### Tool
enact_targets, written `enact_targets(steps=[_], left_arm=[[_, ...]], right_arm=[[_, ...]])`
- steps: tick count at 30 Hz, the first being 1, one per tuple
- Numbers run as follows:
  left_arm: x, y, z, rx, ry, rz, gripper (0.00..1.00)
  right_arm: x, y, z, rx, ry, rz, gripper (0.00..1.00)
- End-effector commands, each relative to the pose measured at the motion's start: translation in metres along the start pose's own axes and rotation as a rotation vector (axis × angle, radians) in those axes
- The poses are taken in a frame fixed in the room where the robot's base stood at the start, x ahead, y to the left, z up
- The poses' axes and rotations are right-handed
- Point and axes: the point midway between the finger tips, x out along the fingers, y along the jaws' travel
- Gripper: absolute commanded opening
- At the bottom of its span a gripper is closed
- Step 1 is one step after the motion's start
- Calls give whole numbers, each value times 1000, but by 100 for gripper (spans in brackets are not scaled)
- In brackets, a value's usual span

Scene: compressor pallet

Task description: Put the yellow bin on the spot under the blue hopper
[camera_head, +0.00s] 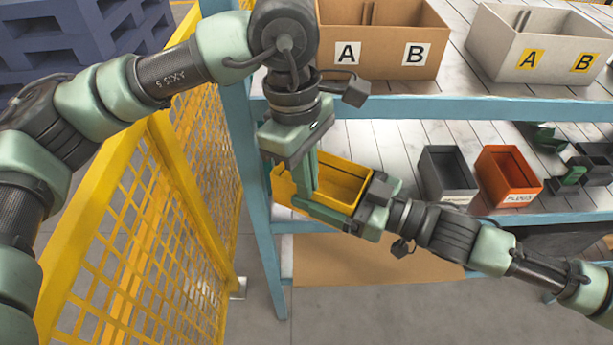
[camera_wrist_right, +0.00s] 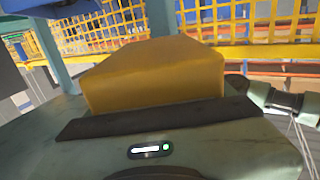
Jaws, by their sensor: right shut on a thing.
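The yellow bin (camera_head: 345,178) is open at the top and looks empty. It is at the left front of the lower shelf; I cannot tell if it rests there. My right gripper (camera_head: 345,212) is shut on the bin from its right and front side. In the right wrist view the bin (camera_wrist_right: 155,75) fills the space beyond the dark finger pad. My left gripper (camera_head: 307,178) points down at the bin's left part, with its fingers over or inside the bin; their gap is unclear.
A yellow mesh fence (camera_head: 150,215) stands close on the left. A blue shelf post (camera_head: 258,190) rises beside the bin. A grey bin (camera_head: 447,174) and an orange bin (camera_head: 507,173) stand to the right. A tan bin (camera_head: 383,50) and a white bin (camera_head: 540,45) are above.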

Motion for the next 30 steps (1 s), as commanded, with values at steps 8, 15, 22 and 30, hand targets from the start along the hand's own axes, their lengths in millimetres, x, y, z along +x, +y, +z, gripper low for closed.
enact_targets(steps=[8, 15, 22, 30], left_arm=[[0, -1, 0, 4, 0, -2, 0], [0, -1, 1, 4, -1, -1, 0], [0, 0, 1, 3, -1, -1, 0], [0, 0, 0, 1, 0, 0, 0]], right_arm=[[0, 1, 1, 0, -3, 3, 97], [-1, 1, 1, 0, -2, 2, 100], [-24, 2, 2, 0, -6, 4, 100], [-82, 1, 3, 0, -9, 4, 100]])
